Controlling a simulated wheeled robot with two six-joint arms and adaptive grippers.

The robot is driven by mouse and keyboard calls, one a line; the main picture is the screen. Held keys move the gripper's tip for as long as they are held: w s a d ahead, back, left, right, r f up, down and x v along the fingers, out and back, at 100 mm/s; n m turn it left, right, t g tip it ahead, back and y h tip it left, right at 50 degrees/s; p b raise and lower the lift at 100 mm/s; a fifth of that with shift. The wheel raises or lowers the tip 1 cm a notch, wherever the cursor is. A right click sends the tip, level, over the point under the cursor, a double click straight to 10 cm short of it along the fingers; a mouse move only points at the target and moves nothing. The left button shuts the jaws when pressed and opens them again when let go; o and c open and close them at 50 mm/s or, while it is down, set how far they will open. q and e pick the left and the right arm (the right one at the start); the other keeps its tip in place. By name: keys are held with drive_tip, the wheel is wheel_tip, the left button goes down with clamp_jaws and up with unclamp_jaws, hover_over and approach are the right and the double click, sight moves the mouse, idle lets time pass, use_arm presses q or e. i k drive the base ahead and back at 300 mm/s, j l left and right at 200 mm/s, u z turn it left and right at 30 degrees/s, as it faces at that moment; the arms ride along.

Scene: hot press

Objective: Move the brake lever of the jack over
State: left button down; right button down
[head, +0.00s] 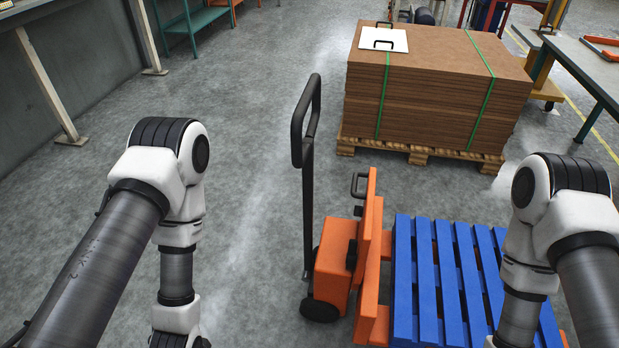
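An orange jack (333,268) with a tall black handle (308,200) stands in the middle of the head view. The handle is upright and ends in a loop at the top. A small black loop-shaped part (360,185) sticks out near the top of the orange upright plate (371,225). I cannot tell for certain which part is the brake lever. My arms come in at the left and right and run down past the bottom edge. Both of my grippers are out of view. No visible part of my arms touches the jack.
A blue slatted pallet (427,270) lies right of the jack, partly behind my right arm. A strapped stack of brown boards (430,95) on a wooden pallet (420,152) stands beyond. A green-edged table (590,70) is at far right. The floor left of the jack is clear.

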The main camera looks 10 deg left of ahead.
sight(351, 255)
drive_tip(key=j+z, duration=0.3)
drive_tip(key=j, duration=0.25)
drive_tip(key=k+j+z, duration=0.15)
drive_tip(key=j+z, duration=0.15)
drive_tip(key=j, duration=0.25)
drive_tip(key=i+j, duration=0.15)
drive_tip(key=j, duration=0.25)
drive_tip(key=i+j, duration=0.1)
drive_tip(key=j, duration=0.35)
drive_tip(key=i+j+z, duration=0.1)
drive_tip(key=j, duration=0.3)
drive_tip(key=i+j, duration=0.15)
drive_tip(key=j, duration=0.3)
drive_tip(key=i+j+z, duration=0.1)
drive_tip(key=j, duration=0.3)
drive_tip(key=i+j, duration=0.1)
drive_tip(key=j, duration=0.35)
